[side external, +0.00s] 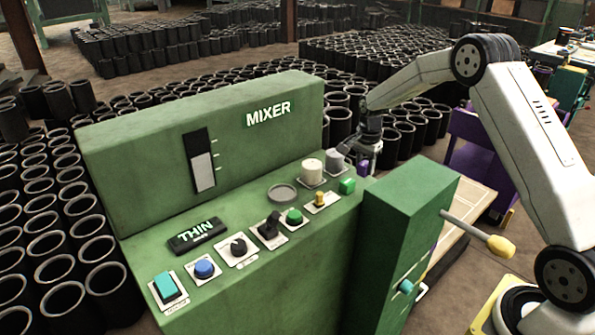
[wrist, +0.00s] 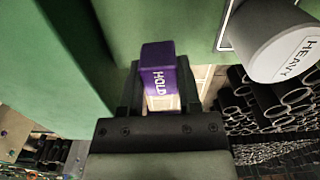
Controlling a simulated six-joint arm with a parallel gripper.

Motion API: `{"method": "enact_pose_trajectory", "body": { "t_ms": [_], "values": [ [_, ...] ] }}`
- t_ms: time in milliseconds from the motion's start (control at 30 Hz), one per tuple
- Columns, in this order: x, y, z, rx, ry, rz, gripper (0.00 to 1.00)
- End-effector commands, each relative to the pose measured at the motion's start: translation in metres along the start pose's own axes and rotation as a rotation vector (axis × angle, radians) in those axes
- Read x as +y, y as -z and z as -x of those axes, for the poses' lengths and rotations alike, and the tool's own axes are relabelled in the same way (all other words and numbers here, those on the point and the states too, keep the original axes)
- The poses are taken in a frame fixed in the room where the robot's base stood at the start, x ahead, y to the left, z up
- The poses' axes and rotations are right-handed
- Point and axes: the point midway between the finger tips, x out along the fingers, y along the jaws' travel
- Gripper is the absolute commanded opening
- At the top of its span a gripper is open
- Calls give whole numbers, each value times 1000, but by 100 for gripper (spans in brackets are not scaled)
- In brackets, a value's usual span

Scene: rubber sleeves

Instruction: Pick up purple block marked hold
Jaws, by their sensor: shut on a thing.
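The purple block (wrist: 158,58) marked HOLD is in the middle of the wrist view, between the two dark fingers of my gripper (wrist: 160,95). My gripper is shut on it. In the side external view my gripper (side external: 364,160) is at the right end of the green mixer console (side external: 235,265), behind the green block and next to the grey cylinder. A small bit of purple (side external: 364,168) shows there at the fingers. Most of the block is hidden in that view.
A grey cylinder marked HEAVY (wrist: 272,40) stands close to the right of my gripper. A green cabinet (side external: 400,225) with a yellow-tipped lever (side external: 500,246) stands at the console's right end. Black sleeves (side external: 405,135) crowd the floor behind.

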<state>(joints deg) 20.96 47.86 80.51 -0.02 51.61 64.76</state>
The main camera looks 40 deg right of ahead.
Motion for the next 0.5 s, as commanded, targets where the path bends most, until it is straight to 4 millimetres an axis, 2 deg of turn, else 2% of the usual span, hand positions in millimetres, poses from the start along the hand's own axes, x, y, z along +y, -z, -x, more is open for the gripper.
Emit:
{"method": "enact_pose_trajectory", "body": {
  "t_ms": [33, 167, 500],
  "values": [
    [-1, 0, 8, 1, 4, 0, 0],
    [8, -3, 20, 0, 1, 0, 0],
    [40, -16, 61, 1, 2, 0, 0]
  ]
}}
